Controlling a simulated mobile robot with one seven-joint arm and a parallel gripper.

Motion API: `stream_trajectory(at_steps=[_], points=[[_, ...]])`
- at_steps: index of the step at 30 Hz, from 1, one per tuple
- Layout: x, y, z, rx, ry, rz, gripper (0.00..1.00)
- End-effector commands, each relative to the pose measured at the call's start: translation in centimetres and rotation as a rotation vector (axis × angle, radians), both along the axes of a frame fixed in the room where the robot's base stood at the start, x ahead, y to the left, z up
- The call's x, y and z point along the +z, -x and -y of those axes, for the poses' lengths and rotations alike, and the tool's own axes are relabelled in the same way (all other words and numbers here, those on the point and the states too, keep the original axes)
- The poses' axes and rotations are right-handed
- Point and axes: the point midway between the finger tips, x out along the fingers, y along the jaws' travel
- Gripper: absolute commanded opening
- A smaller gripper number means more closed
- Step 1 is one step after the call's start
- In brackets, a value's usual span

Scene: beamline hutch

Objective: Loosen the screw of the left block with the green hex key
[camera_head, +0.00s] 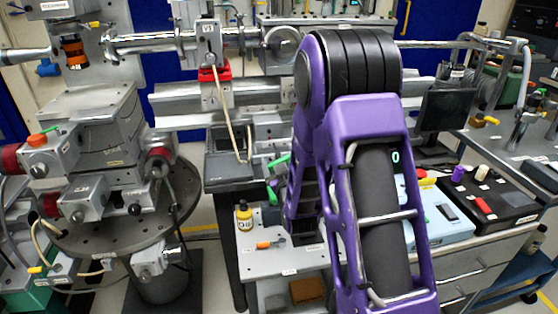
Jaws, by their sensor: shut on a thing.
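My purple arm fills the middle of the view and hides much of what lies behind it. I cannot make out my gripper's fingers or what is between them. A small green piece (279,160) shows just left of my arm, above the bench. Another green piece (272,193) shows a little below it. Either could be part of the green hex key, but they are too small to tell. I cannot tell which part is the left block. No screw can be made out.
A yellow oil bottle (243,216) and an orange-handled tool (269,244) are on the bench (262,265). A rail (172,106) with a red-based carriage (214,73) runs behind. A stage tower (100,135) stands left. A light blue box (440,222) and black case (490,203) are right.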

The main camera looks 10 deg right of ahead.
Motion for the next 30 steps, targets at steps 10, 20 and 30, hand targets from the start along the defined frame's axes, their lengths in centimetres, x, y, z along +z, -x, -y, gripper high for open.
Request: stream_trajectory(at_steps=[10, 20, 30], points=[[0.0, -3.2, 0.0, -0.001, 0.000, 0.000, 0.00], [0.0, -5.8, 0.0, -0.001, 0.000, -0.001, 0.00], [0.0, -6.4, 0.2, -0.003, -0.208, -0.001, 0.00]])
